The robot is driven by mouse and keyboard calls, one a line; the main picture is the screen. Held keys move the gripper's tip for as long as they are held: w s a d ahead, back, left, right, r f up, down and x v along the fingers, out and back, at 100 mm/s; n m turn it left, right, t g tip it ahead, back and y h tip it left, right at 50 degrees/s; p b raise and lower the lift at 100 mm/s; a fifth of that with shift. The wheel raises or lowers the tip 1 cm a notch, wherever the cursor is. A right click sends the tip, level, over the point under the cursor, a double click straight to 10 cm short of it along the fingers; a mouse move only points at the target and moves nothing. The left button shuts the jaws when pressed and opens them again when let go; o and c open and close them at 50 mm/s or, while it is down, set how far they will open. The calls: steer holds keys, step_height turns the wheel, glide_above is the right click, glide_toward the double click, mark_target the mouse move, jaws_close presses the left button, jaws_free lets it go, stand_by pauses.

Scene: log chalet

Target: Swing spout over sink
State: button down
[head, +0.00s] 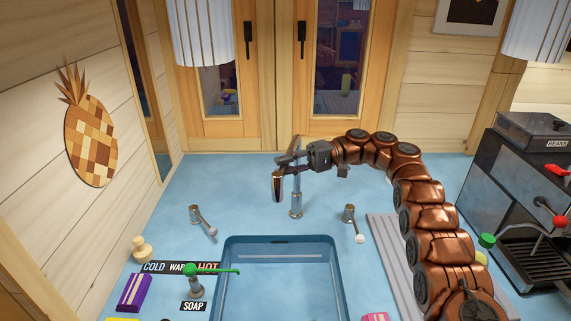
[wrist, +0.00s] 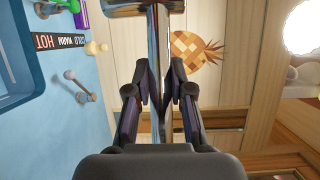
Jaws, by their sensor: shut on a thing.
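The shiny metal spout (head: 277,185) rises from a post (head: 296,204) behind the sink. Its end hangs to the left of the post in the head view, over the counter's back part; its exact reach toward the sink is hard to tell. My gripper (head: 303,165) comes from the right and is shut on the spout. In the wrist view the fingers of my gripper (wrist: 163,85) close on both sides of the long spout (wrist: 155,45). The blue sink (head: 232,275) is in front of the post; its edge also shows in the wrist view (wrist: 32,75).
Two tap handles (head: 202,220) (head: 351,222) flank the post. A green-topped soap dispenser (head: 197,280) and purple sponge (head: 133,292) are at the sink's left. A coffee machine (head: 500,195) stands at the right. Windows (head: 270,75) are behind.

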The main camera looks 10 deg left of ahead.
stand_by(0.3)
steer(key=c, duration=1)
jaws_free()
steer(key=shift+w, duration=0.1)
